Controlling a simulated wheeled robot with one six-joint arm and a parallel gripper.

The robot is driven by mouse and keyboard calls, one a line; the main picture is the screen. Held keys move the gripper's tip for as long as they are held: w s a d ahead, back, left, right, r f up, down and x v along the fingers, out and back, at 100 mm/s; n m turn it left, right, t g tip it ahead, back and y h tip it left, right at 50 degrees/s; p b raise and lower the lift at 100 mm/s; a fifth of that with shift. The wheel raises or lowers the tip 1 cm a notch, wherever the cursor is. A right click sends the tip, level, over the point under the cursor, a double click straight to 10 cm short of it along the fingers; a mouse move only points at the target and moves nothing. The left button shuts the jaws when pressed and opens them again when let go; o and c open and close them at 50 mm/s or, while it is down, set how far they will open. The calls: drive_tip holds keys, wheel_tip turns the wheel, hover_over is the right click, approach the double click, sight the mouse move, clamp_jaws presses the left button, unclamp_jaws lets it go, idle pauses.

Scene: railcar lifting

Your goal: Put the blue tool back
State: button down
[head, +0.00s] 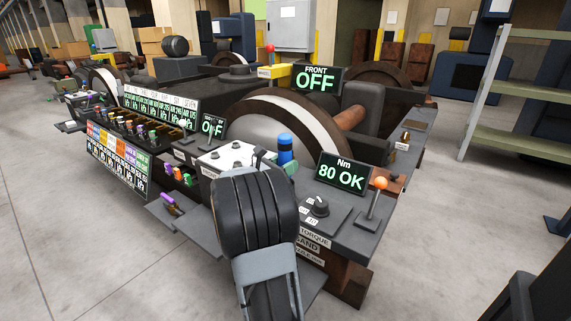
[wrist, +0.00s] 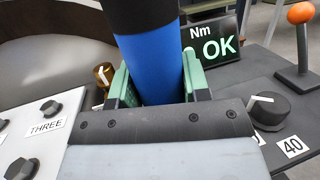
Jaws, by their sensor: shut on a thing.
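The blue tool (head: 285,150) has a blue body with a black band and stands roughly upright over the bench, beside the torque stand. In the wrist view the blue tool (wrist: 150,65) rises between the two green fingers of my gripper (wrist: 155,90), which is shut on it. I cannot tell whether the tool's lower end touches anything. The torque display (head: 343,173) reads "Nm 80 OK".
A white panel with bolts (head: 229,156) lies left of the tool. A black knob (head: 319,206) and an orange-topped lever (head: 374,204) stand to the right. Several coloured tools (head: 180,175) sit in holders at left. A wheel (head: 290,125) is behind. Open floor lies left.

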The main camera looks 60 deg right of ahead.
drive_tip(key=shift+f+b, duration=0.3)
drive_tip(key=shift+f, duration=0.2)
idle(0.4)
drive_tip(key=c, duration=0.5)
unclamp_jaws()
drive_tip(key=shift+f, duration=0.1)
drive_tip(key=p+v, duration=0.3)
drive_tip(key=v, duration=1)
drive_tip(key=shift+w+a, duration=0.2)
drive_tip(key=shift+a, duration=0.2)
